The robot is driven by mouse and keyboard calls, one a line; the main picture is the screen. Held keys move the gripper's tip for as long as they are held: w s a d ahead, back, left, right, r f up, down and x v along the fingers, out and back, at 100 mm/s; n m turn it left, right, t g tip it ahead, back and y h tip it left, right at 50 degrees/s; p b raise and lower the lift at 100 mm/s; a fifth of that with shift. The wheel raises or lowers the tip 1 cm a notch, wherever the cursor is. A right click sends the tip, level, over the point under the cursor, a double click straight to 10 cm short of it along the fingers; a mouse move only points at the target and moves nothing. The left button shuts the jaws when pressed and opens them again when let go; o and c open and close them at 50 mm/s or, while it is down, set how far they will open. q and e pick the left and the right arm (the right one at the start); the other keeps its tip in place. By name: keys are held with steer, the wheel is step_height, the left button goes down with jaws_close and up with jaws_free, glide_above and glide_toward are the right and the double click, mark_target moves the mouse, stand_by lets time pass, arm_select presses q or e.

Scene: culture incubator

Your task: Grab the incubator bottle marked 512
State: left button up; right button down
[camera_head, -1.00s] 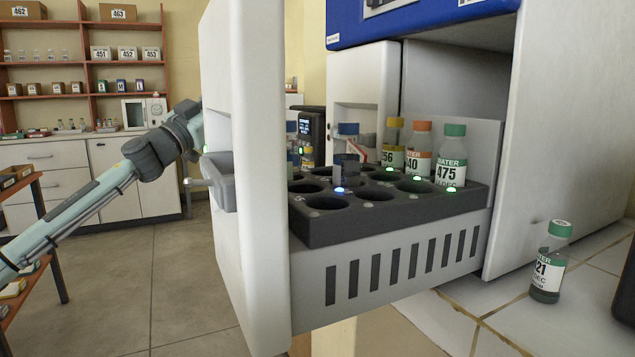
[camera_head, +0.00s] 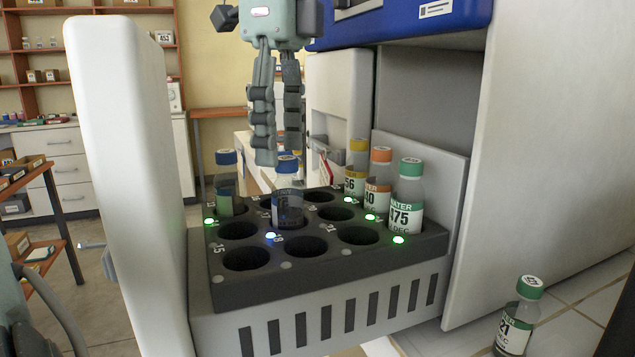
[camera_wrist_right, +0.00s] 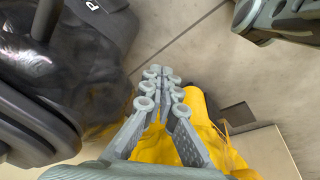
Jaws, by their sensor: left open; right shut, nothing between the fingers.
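My left gripper (camera_head: 278,155) hangs fingers down over the rack in the head view. Its fingers are apart and nothing is between them. Their tips are close to the blue cap of a bottle (camera_head: 288,205) in the dark rack (camera_head: 330,278); I cannot tell if they touch. This bottle's label is not readable. Another blue-capped bottle (camera_head: 226,190) stands at the rack's left, also unreadable. No visible label clearly reads 512. My right gripper (camera_wrist_right: 163,78) shows in the right wrist view, shut and empty, away from the rack.
Yellow-capped (camera_head: 356,170), orange-capped (camera_head: 379,185) and green-capped 475 (camera_head: 408,198) bottles stand at the rack's right. The white drawer front (camera_head: 130,180) rises on the left. A green-capped bottle (camera_head: 516,318) stands on the tiled counter. Several front wells are empty.

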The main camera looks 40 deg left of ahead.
mark_target(286, 191)
arm_select(q)
steer(key=f, duration=0.7)
steer(key=shift+w+f+p, duration=0.2)
steer(key=shift+w+p, duration=0.05)
steer(key=shift+p, duration=0.1)
arm_select(e)
steer(key=shift+s+d+f, duration=0.15)
steer(key=shift+s+f, duration=0.35)
steer(key=shift+f, duration=0.1)
steer(key=shift+s+d+f, duration=0.15)
steer(key=shift+s+f, duration=0.3)
steer(key=shift+f, duration=0.15)
arm_select(q)
jaws_close()
steer(key=shift+r, duration=0.15)
